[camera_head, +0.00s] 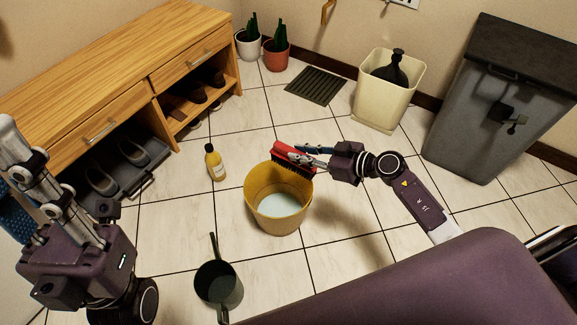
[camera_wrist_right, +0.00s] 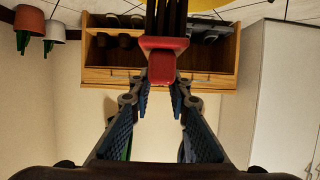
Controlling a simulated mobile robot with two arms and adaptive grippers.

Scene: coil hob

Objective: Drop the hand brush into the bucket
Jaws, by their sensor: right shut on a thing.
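The hand brush (camera_head: 291,155) has a red body and dark bristles that face down. My right gripper (camera_head: 317,157) is shut on its end and holds it over the far rim of the yellow bucket (camera_head: 277,222). The bucket stands upright on the floor with something pale inside. In the right wrist view, the red handle end (camera_wrist_right: 162,62) sits between the blue fingertips (camera_wrist_right: 161,88), and a sliver of the bucket (camera_wrist_right: 205,4) shows at the top. My left gripper (camera_head: 35,195) is at the left edge, away from the bucket; its fingertips are partly out of frame.
A yellow bottle (camera_head: 215,163) stands left of the bucket, and a dark green pot-like vessel (camera_head: 219,285) is in front. A wooden shoe bench (camera_head: 120,65), a cream bin (camera_head: 385,95), a grey bin (camera_head: 480,115) and potted plants (camera_head: 276,55) line the walls. Tiles around the bucket are mostly clear.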

